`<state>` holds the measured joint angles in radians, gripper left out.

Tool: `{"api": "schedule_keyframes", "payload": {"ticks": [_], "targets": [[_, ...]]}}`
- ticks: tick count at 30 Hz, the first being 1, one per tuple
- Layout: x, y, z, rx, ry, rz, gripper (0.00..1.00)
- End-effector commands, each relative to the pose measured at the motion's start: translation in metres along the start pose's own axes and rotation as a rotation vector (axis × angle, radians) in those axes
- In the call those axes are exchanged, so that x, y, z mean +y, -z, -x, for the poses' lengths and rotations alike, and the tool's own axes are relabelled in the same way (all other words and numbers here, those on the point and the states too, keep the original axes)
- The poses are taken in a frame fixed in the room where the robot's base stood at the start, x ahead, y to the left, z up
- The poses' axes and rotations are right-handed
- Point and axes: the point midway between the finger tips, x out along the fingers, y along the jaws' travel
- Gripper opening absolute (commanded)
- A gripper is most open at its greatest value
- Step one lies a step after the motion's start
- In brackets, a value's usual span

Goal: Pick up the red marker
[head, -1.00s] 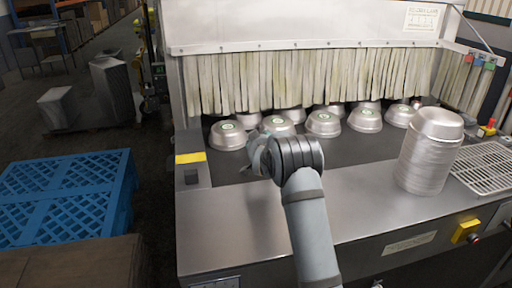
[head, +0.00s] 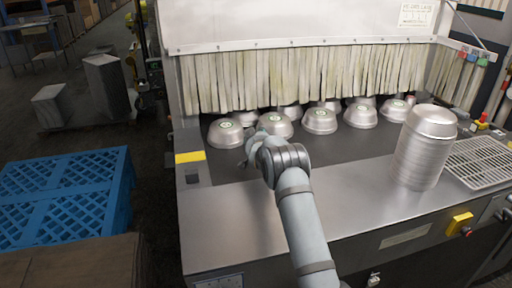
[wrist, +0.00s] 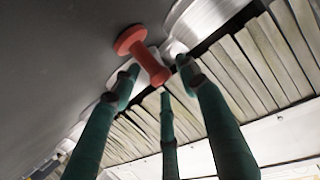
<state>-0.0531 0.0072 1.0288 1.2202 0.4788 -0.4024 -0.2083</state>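The red marker (wrist: 143,53) is a spool-shaped piece with two wide ends and a thinner middle, in the upper middle of the wrist view. It lies over the dark grey surface. My gripper (wrist: 160,76) has three dark green fingers spread around the marker's near end. The fingers stand apart, and I see no clear grip on the marker. In the head view my gripper (head: 254,147) is over the dark belt, just in front of the pans. The marker is not visible in the head view.
Several upturned silver pans (head: 225,133) stand in a row before the strip curtain (head: 300,82). A pan stack (head: 422,150) stands on the steel ledge (head: 235,225) at the right, beside a wire grate (head: 480,165). A blue pallet (head: 65,190) is at the left.

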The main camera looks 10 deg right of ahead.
Motion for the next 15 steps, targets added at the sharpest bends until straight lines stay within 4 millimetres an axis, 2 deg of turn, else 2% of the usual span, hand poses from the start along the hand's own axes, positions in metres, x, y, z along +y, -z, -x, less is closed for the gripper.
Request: {"api": "schedule_keyframes", "payload": {"ticks": [15], "targets": [[-0.0007, 0.0008, 0.0003, 0.001, 0.001, 0.0, 0.12]]}}
